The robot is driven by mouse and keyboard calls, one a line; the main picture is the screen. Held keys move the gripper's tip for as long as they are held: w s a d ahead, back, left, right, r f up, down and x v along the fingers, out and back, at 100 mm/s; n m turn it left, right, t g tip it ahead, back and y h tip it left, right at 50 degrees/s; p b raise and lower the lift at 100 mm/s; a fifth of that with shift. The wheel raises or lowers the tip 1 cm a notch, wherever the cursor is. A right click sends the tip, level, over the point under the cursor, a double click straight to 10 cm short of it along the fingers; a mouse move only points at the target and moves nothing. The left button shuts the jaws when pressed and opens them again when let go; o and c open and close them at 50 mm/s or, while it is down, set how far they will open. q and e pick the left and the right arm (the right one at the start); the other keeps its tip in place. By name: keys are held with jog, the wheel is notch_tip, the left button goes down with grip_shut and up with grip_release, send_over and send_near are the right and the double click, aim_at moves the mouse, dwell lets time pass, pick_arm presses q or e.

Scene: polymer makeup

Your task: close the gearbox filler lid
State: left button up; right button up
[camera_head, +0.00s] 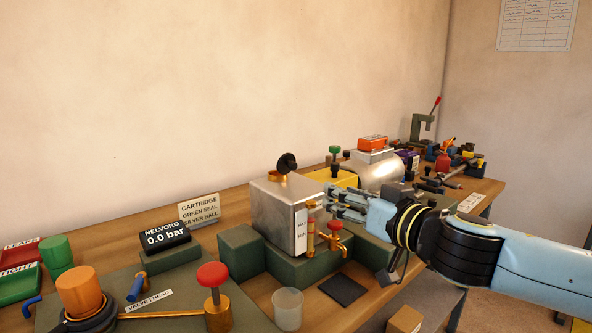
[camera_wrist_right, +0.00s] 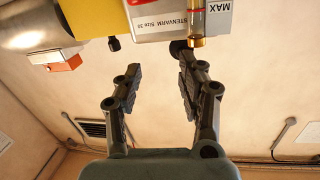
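The gearbox (camera_head: 272,207) is a grey metal box on a green block. Its black filler lid (camera_head: 287,162) stands tilted up above the brass filler neck (camera_head: 277,176) on top, so the lid looks open. A sight glass (camera_head: 311,225) and a MAX/MIN label are on the box's right side. My right gripper (camera_head: 333,200) is just right of the box, below the lid's height, with fingers pointing left at it. In the right wrist view the gripper (camera_wrist_right: 157,62) is open and empty, and the sight glass (camera_wrist_right: 196,22) shows beyond its fingertips. My left gripper is not in view.
A brass tap with a red handle (camera_head: 334,226) sits low at the box's right side. A clear cup (camera_head: 288,308) and a dark pad (camera_head: 343,288) are in front. The air above the box is clear.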

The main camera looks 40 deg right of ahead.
aim_at(294, 168)
jog(key=w+r+p, duration=0.1)
jog(key=w, duration=0.1)
jog(key=w+a+r+y+p, duration=0.1)
jog(key=w+p, duration=0.1)
jog(key=w+r+n+y+p, duration=0.1)
jog(key=w+p, duration=0.1)
jog(key=shift+w+a+r+t, duration=0.15)
jog(key=shift+w+a+t, duration=0.05)
jog(key=shift+a+t, duration=0.2)
jog(key=shift+w+f+b, duration=0.3)
jog(key=shift+w+f, duration=0.05)
jog(key=shift+w, duration=0.1)
jog(key=shift+w+a, duration=0.1)
jog(key=shift+w, duration=0.65)
jog(key=shift+w+f+b, duration=0.2)
jog(key=shift+w+b, duration=0.35)
jog(key=shift+w, duration=0.3)
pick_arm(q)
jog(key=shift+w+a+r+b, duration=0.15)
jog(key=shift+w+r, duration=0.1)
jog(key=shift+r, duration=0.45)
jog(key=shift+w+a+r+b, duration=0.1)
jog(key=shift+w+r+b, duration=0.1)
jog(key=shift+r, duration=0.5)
pick_arm(e)
jog(key=shift+w+r, duration=0.1)
jog(key=shift+w, duration=0.5)
jog(key=shift+a, duration=0.1)
grip_shut()
